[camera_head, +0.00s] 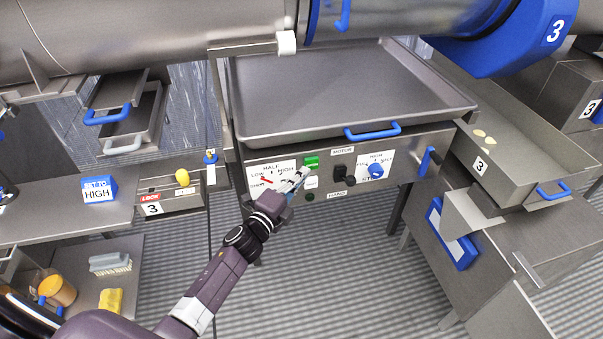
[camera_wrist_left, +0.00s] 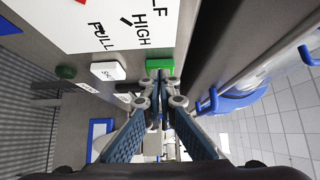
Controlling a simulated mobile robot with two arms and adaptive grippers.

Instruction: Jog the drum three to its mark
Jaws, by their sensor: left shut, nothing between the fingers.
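The grey metal drum (camera_head: 150,35) runs across the top of the head view, with a blue end marked 3 (camera_head: 520,38). A white block (camera_head: 286,42) sits at its lower edge. Below the drum is a control panel with a green button (camera_head: 311,161), a white button (camera_head: 311,182), a dark green round part (camera_head: 310,197), a dial plate with a red pointer (camera_head: 267,179), and a black switch (camera_head: 343,174). My left gripper (camera_head: 300,172) is shut and empty, its tips at the green button, which also shows in the left wrist view (camera_wrist_left: 160,64). Contact is unclear. My right gripper is out of view.
A grey tray (camera_head: 340,95) with a blue handle (camera_head: 372,131) lies above the panel. At left is a lock box (camera_head: 168,197) marked 3 and a "set to HIGH" sign (camera_head: 98,190). A chute (camera_head: 478,160) marked 3 stands at right. The floor below is open.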

